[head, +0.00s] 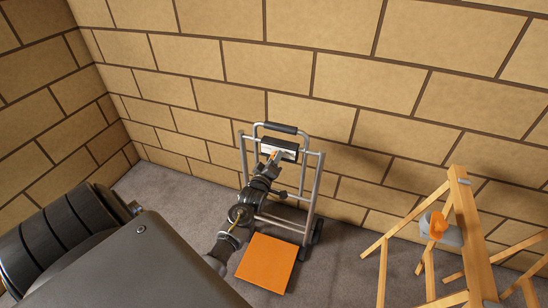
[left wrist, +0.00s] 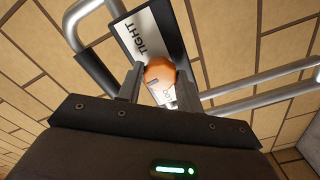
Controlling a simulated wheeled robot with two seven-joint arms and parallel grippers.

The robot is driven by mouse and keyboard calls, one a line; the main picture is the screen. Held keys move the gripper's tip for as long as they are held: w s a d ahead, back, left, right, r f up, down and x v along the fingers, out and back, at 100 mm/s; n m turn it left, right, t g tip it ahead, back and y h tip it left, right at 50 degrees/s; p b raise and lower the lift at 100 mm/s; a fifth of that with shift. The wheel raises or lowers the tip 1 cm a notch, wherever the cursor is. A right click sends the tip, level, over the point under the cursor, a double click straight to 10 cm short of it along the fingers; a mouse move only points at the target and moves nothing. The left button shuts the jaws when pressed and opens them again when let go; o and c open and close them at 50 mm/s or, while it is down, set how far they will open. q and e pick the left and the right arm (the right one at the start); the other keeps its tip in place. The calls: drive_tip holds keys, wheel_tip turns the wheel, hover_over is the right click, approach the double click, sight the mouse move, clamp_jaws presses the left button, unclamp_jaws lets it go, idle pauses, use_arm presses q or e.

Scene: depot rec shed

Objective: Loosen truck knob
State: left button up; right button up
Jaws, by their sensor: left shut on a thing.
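The hand truck (head: 318,185) stands upright near the block wall, with a grey tubular frame and a black top grip. An orange knob (left wrist: 159,73) sits on a white label plate (left wrist: 146,35) that reads "TIGHT" at one end; other lettering near the jaws is partly hidden. The plate also shows in the head view (head: 287,147). My left gripper (left wrist: 158,84) is shut on the orange knob, one finger on each side of it. In the head view the left gripper (head: 272,160) reaches the plate and mostly covers the knob. My right gripper is not in view.
The truck's orange toe plate (head: 266,262) lies low at the front. Grey floor (head: 350,265) lies free between truck and sawhorse.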

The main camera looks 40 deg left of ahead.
use_arm(q)
drive_tip(key=shift+n+p, duration=1.55)
drive_tip(key=shift+n, duration=2.15)
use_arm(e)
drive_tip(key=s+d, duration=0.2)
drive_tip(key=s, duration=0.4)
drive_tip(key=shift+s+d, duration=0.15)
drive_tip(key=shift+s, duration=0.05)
use_arm(q)
drive_tip(key=o, duration=1)
drive_tip(key=v, duration=1)
drive_tip(key=shift+s, duration=0.35)
drive_tip(key=shift+d+r, duration=0.1)
drive_tip(key=shift+d, duration=0.05)
